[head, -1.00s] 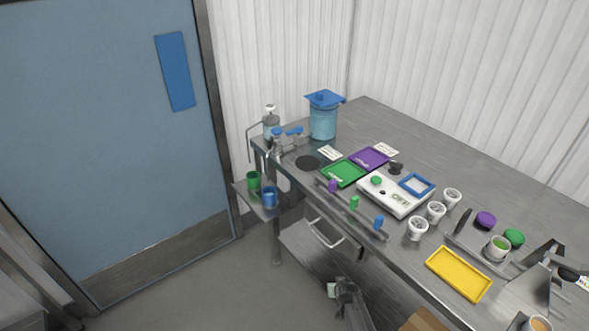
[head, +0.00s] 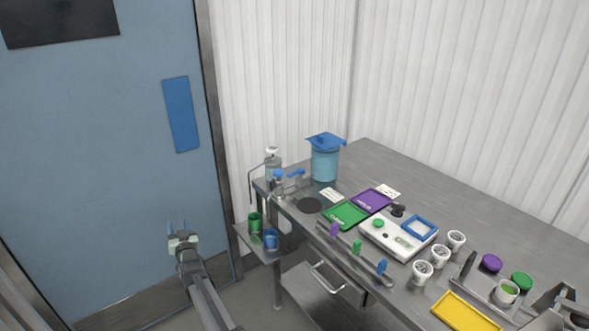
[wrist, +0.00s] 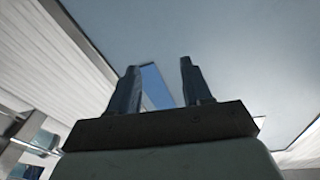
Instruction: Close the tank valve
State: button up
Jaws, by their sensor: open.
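The tank (head: 325,166) is a clear blue container with a blue lid at the far left end of the steel table. Fittings with blue handles (head: 287,174) sit to its left, above the table edge; they look like the tank valve, but are too small to tell whether it is open. My gripper (head: 177,228) is raised in front of the blue door, left of and well apart from the valve. Its two fingers are apart and empty, and they also show in the wrist view (wrist: 160,80). Neither tank nor valve is clearly visible in the wrist view.
A soap-like bottle (head: 273,160) stands beside the valve. A green cup (head: 255,222) and a blue cup (head: 271,239) sit on a low side shelf. The air before the door (head: 100,140) is free.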

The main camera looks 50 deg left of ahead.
jog(key=s+a+r+m+y, duration=0.1)
jog(key=s+a+r, duration=0.3)
jog(key=r, duration=0.2)
jog(key=s+a+r+y, duration=0.1)
jog(key=s+a+r, duration=0.2)
jog(key=r, duration=0.4)
jog(key=w+a+r+m+g+h, duration=0.2)
jog(key=w+a+r+h, duration=0.15)
jog(key=w+a, duration=0.3)
jog(key=w+d+m+h, duration=0.2)
jog(key=w+h, duration=0.3)
jog(key=w, duration=0.9)
jog(key=m+h, duration=0.9)
jog(key=h, duration=0.4)
send_near(294, 173)
jog(key=shift+g+y, duration=0.25)
jog(key=shift+g, duration=0.05)
jog(key=f, duration=0.7)
jog(key=shift+w+d+f, duration=0.15)
jog(key=shift+w+f, duration=0.25)
